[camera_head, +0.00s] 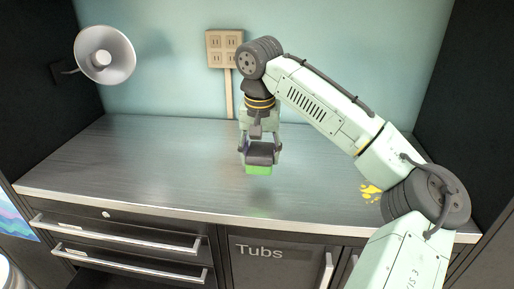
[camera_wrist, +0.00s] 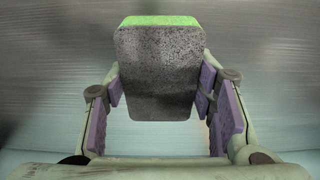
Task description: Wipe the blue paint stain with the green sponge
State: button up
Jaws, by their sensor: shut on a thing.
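The green sponge (camera_head: 258,169) has a dark grey upper layer. In the wrist view the sponge (camera_wrist: 160,72) shows mostly its dark face, with a green strip along the top edge. My gripper (camera_head: 261,152) is shut on the sponge, with its fingers on both sides. The sponge is low over the middle of the counter, near the front edge. A green tint shows on the metal below it; I cannot tell whether it touches. No blue paint stain is visible in either view; part of the counter is hidden behind my arm and gripper.
A yellow paint stain (camera_head: 370,189) lies on the grey metal counter (camera_head: 150,165) at the right, partly behind my arm. A lamp (camera_head: 104,54) is on the left wall and an outlet panel (camera_head: 225,48) on the back wall. The counter's left part is clear.

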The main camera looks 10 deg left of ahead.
jog(key=shift+r, duration=1)
